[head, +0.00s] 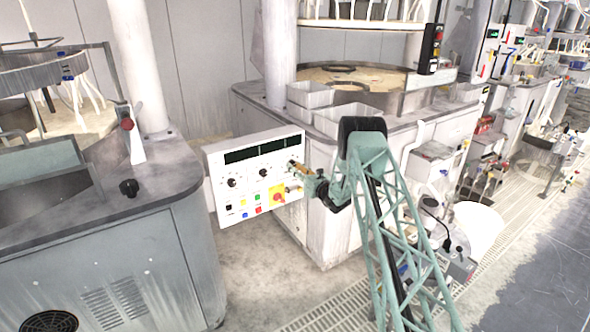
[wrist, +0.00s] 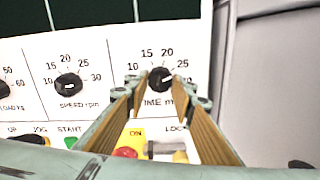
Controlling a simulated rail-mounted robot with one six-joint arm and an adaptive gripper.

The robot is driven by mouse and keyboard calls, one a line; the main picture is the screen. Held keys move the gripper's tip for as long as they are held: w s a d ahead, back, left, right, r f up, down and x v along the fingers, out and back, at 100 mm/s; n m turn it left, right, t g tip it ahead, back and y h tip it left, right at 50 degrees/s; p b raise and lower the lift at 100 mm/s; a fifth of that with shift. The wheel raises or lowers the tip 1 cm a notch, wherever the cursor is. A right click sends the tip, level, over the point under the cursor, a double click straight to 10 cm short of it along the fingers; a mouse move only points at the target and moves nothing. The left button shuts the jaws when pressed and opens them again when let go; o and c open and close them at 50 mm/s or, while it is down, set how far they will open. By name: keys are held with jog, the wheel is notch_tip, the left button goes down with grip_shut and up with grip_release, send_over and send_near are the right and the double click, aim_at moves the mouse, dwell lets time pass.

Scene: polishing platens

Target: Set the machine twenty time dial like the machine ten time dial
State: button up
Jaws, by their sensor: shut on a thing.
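A white control panel (head: 243,206) with dark displays stands in front of me. In the wrist view its time dial (wrist: 159,80) is a black round knob with printed numbers 15, 20 and 25 around it. The knob's pale mark appears to point right and slightly up, toward the 25 side. My gripper (wrist: 163,84) is shut on this dial, with a tan-padded finger on each side. In the head view my gripper (head: 297,172) reaches the panel's right side and hides most of this dial. No machine number is readable, and I cannot identify the other machine's time dial.
The speed dial (wrist: 69,85) sits left of the time dial. A red stop button (wrist: 125,153) on yellow lies below, and it shows in the head view (head: 278,197). A grey machine cabinet (head: 150,262) stands left. Floor is clear before the panel.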

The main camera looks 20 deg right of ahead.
jog(key=shift+a+m+b, duration=0.1)
jog(key=shift+m+b, duration=0.5)
jog(key=shift+m, duration=2.6)
jog(key=o, duration=0.8)
jog(key=shift+o, duration=0.2)
jog(key=shift+s, duration=0.15)
jog(key=s+d, duration=0.1)
jog(key=s, duration=1)
jog(key=shift+s+d, duration=0.3)
jog(key=shift+d, duration=0.05)
jog(key=shift+a+r, duration=0.1)
jog(key=shift+r, duration=0.05)
